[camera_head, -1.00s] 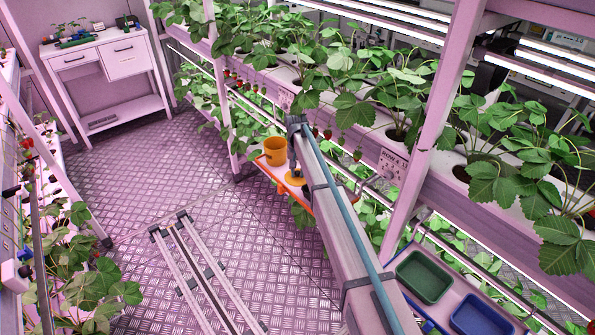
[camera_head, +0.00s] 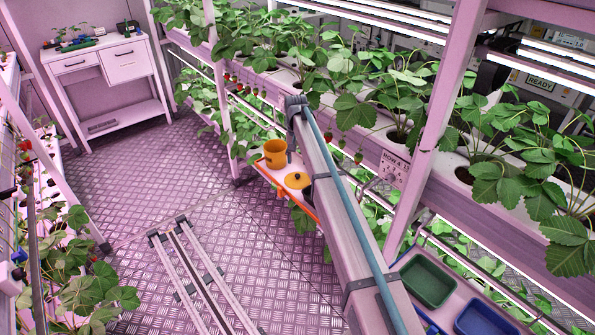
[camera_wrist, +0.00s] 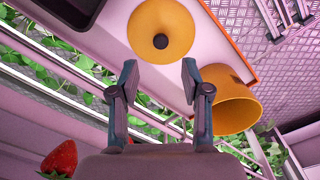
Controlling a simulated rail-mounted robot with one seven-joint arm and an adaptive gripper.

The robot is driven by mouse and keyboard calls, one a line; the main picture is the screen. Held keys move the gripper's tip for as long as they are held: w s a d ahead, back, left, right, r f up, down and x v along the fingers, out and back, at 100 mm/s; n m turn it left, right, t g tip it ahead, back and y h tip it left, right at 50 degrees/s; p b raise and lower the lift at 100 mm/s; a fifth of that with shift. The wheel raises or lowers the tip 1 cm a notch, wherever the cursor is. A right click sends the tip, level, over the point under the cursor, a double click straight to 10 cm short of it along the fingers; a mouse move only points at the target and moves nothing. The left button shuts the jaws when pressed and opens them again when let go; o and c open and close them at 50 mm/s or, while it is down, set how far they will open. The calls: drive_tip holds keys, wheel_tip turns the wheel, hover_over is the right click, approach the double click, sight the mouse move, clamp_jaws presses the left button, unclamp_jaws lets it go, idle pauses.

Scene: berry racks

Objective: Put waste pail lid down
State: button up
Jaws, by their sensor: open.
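The waste pail lid (camera_head: 297,180) is a round orange-yellow disc with a dark knob. It lies on the small orange-edged shelf (camera_head: 272,176), beside the orange waste pail (camera_head: 275,151). In the wrist view the lid (camera_wrist: 148,28) lies flat on the pale shelf top, and the pail (camera_wrist: 236,104) is at the right with its open mouth uncovered. My gripper (camera_wrist: 159,82) is open, one finger on each side, with nothing between the fingertips. The lid is just beyond the fingertips, apart from them. In the head view my arm hides most of the gripper.
A dark container (camera_wrist: 70,8) sits on the shelf left of the lid in the wrist view. A strawberry (camera_wrist: 59,158) hangs close to my wrist at lower left. Planted berry racks (camera_head: 365,135) line the right side. The metal floor aisle (camera_head: 190,160) is clear apart from rails.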

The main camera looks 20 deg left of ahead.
drive_tip(key=shift+r+b, duration=0.3)
drive_tip(key=shift+r, duration=1.8)
